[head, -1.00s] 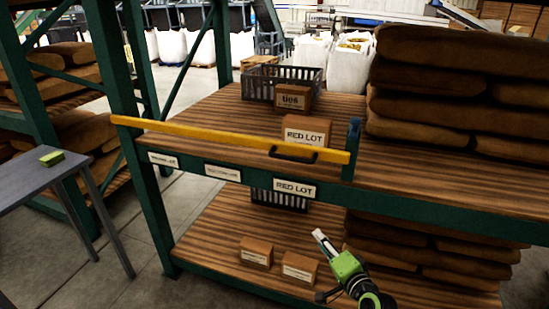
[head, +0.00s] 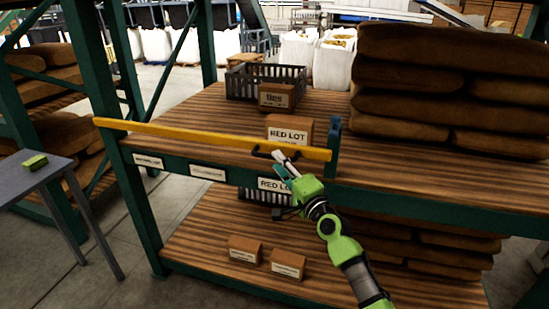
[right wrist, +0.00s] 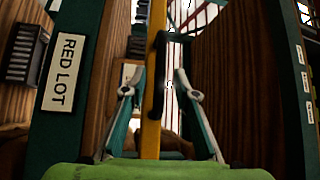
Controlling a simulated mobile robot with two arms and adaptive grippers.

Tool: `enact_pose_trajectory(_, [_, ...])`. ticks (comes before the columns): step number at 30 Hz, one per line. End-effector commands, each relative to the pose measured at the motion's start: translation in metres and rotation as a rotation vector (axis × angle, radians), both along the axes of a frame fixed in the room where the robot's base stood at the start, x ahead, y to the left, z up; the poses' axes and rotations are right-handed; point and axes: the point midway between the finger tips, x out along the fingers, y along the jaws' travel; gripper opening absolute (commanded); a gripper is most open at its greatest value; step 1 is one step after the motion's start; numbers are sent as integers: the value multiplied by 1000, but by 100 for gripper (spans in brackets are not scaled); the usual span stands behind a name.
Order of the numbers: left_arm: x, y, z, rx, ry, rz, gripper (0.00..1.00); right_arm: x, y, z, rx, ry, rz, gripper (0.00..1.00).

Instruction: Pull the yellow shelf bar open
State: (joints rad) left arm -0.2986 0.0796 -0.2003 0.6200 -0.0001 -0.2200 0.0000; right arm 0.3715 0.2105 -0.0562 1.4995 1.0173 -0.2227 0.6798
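The yellow shelf bar (head: 190,134) lies straight across the front of the upper shelf, its right end at a blue post bracket (head: 334,135). A black handle (head: 260,154) sits on the bar's front, right of its middle; part of it is hidden behind my fingers. My right gripper (head: 283,164) is at the handle, fingers toward the bar. In the right wrist view the gripper (right wrist: 160,88) is open, with the bar (right wrist: 153,120) and handle (right wrist: 157,70) showing between its spread fingers. I see no grip on the handle. My left gripper is not in view.
A RED LOT box (head: 288,121) stands close behind the bar. A ties box (head: 277,96) and grey crate (head: 245,70) are farther back. Stacked sacks (head: 440,80) fill the shelf's right. A grey table (head: 22,185) stands left. Floor between is clear.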

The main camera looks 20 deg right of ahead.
Motion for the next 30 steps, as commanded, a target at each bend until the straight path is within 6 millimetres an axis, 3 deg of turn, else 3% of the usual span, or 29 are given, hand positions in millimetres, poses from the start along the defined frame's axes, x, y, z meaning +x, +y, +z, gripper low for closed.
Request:
enact_pose_trajectory(7, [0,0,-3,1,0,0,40,28,5,3,0,0,0,28])
enact_pose_trajectory(19, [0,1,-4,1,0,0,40,34,6,4,-1,0,-1,28])
enact_pose_trajectory(23, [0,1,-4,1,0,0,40,34,6,4,-1,0,-1,0])
enact_pose_trajectory(30, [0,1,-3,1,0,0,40,34,7,4,-1,1,-2,0])
